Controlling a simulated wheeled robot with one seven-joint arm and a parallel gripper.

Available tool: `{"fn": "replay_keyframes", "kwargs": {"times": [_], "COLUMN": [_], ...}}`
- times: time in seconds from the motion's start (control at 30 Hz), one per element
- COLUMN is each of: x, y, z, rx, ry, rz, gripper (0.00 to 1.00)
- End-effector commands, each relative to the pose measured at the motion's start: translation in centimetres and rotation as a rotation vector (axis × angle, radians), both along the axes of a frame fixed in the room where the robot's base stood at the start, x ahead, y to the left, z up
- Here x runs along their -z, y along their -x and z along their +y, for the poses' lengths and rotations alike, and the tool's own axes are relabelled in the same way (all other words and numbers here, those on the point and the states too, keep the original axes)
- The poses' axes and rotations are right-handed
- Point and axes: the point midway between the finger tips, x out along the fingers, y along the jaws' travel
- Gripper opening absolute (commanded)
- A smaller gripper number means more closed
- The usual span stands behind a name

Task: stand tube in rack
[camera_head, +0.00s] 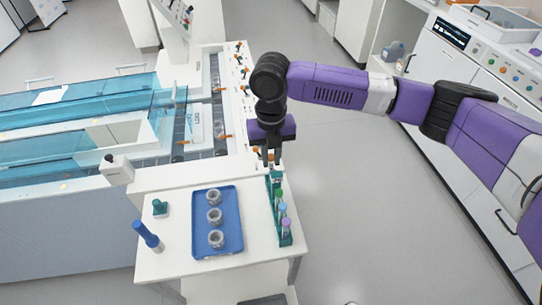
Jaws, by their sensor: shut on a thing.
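A green tube rack (286,241) stands along the right edge of the white table, running away from me. Several capped tubes stand in its nearer part, with a green cap and purple caps (283,208) showing. My gripper (271,160) points straight down over the far end of the rack. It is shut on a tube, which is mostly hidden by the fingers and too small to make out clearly. I cannot tell whether the tube's lower end is inside a rack hole or just above it.
A blue tray (232,245) with three grey ring-shaped holders lies left of the rack. A white track machine (236,100) adjoins the table's far side. Open floor lies to the right.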

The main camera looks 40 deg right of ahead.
Motion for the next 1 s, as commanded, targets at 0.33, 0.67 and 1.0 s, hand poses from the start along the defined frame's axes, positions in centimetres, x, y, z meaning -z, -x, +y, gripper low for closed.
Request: {"fn": "replay_keyframes", "kwargs": {"times": [0.33,0.67,1.0], "x": [0.29,0.28,0.29], "y": [0.01,0.02,0.02], "z": [0.01,0.01,0.01], "rx": [0.000,0.000,0.000], "ry": [-0.001,-0.001,-0.001], "rz": [0.001,0.001,0.001], "gripper": [0.00,0.43,0.43]}}
